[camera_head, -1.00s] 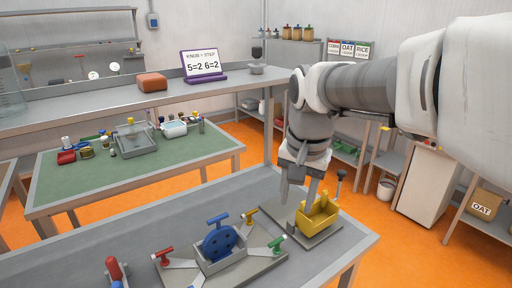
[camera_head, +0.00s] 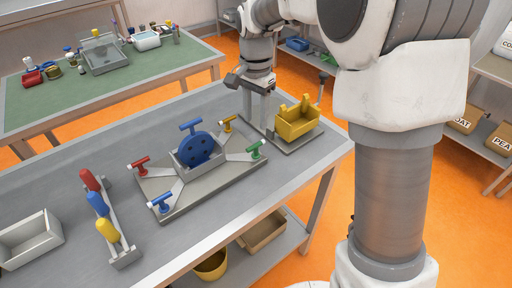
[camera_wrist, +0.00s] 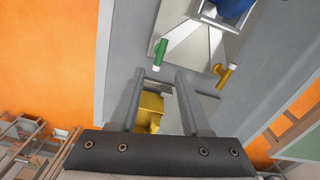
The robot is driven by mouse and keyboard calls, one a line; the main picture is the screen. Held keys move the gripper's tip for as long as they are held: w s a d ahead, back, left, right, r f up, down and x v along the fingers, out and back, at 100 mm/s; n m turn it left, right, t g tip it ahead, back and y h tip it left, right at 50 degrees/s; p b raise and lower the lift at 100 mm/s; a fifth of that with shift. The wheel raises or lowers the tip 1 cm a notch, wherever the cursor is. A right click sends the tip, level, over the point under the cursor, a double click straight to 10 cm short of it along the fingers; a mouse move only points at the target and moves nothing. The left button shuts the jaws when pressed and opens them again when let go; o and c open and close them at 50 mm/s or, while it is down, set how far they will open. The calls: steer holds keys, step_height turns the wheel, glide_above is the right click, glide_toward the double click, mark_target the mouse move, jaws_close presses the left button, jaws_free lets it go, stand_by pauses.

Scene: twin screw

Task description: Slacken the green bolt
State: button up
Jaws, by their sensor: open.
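The green bolt (camera_head: 256,149), a T-shaped handle, stands at the right corner of a grey base plate (camera_head: 215,189). In the wrist view the green bolt (camera_wrist: 160,53) lies just beyond my fingertips, with clear space between. My gripper (camera_head: 258,122) is open and empty, behind the green bolt and left of a yellow bin. In the wrist view the two fingers of my gripper (camera_wrist: 163,78) stand apart. A blue disc (camera_head: 196,149) with a blue T-handle (camera_head: 190,126) sits mid-plate. Yellow (camera_head: 229,122), red (camera_head: 140,163) and blue (camera_head: 161,203) bolts mark the other corners.
A rack of red, blue and yellow handles (camera_head: 107,222) and a white tray (camera_head: 29,239) are at left. Bare bench surface lies in front of the plate.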

mark_target(256, 144)
step_height(256, 144, down, 11)
steer(key=shift+f+b, duration=0.15)
steer(key=shift+b, duration=0.4)
